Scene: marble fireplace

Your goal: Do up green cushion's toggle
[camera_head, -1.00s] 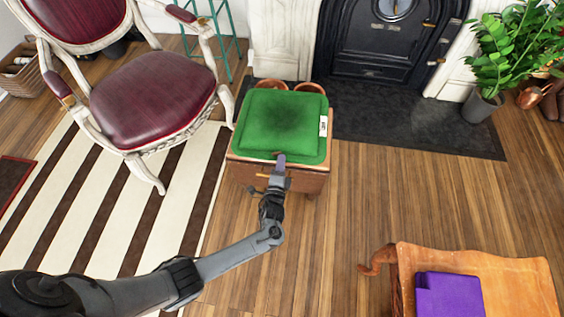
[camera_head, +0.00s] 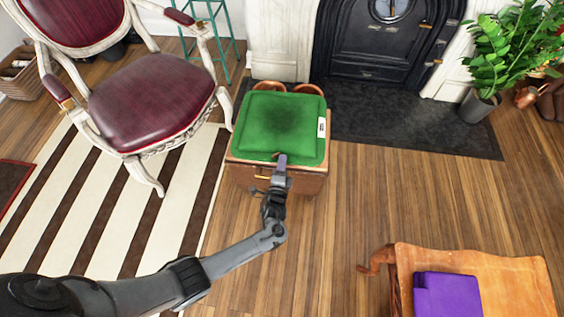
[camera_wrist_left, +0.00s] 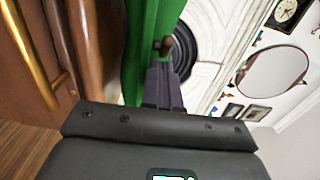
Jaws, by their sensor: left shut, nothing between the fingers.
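The green cushion (camera_head: 281,124) lies on a small wooden cabinet (camera_head: 245,172), with a white patch on its right side. My left gripper (camera_head: 281,158) is at the middle of the cushion's front edge. It is shut, with nothing between its fingers. In the left wrist view the fingers (camera_wrist_left: 160,84) point along the green cushion (camera_wrist_left: 150,25). A small brown toggle (camera_wrist_left: 165,46) shows at the cushion's edge, right at the fingertips. I cannot tell whether they touch it or whether it is through a loop. My right gripper is not in view.
A red upholstered armchair (camera_head: 150,98) stands to the left of the cabinet. Copper pots (camera_head: 270,86) sit behind it, by the fireplace (camera_head: 385,40). An orange-brown table (camera_head: 515,280) with a purple item (camera_head: 447,295) is at lower right. The floor between is clear.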

